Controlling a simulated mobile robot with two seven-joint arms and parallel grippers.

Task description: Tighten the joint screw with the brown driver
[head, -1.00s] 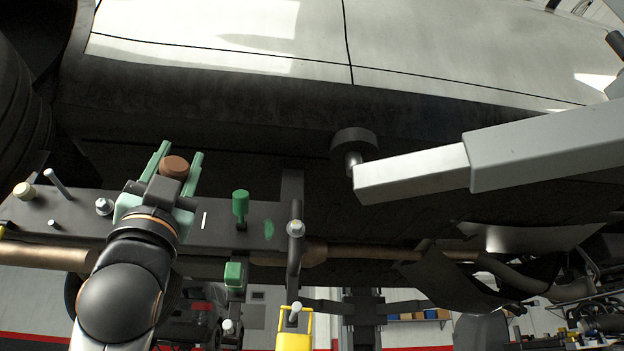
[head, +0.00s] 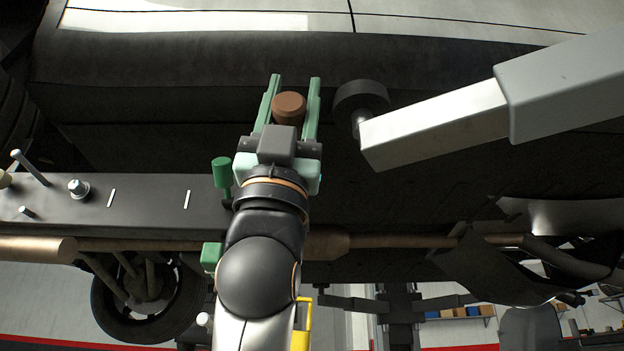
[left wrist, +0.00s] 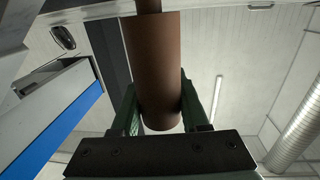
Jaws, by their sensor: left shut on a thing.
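My left gripper (head: 296,84) has green fingers and is shut on the brown driver (head: 289,108), whose brown end shows between them. In the left wrist view the brown cylindrical handle (left wrist: 155,75) stands between the fingers, and a thinner brown part continues beyond the top edge. The driver is in front of the dark car underside, right of the green-handled tool (head: 221,172). A silver bolt head with a washer (head: 79,188) sits on the dark rail at the left. I cannot tell which fastener is the joint screw; my arm hides part of the rail. My right gripper is not in view.
A grey lift arm with a round black pad (head: 360,97) reaches in from the right, close beside the gripper. The dark rail (head: 150,212) has pins at its left end. A brown pipe (head: 390,241) runs below. A yellow object (head: 302,325) is partly behind my arm.

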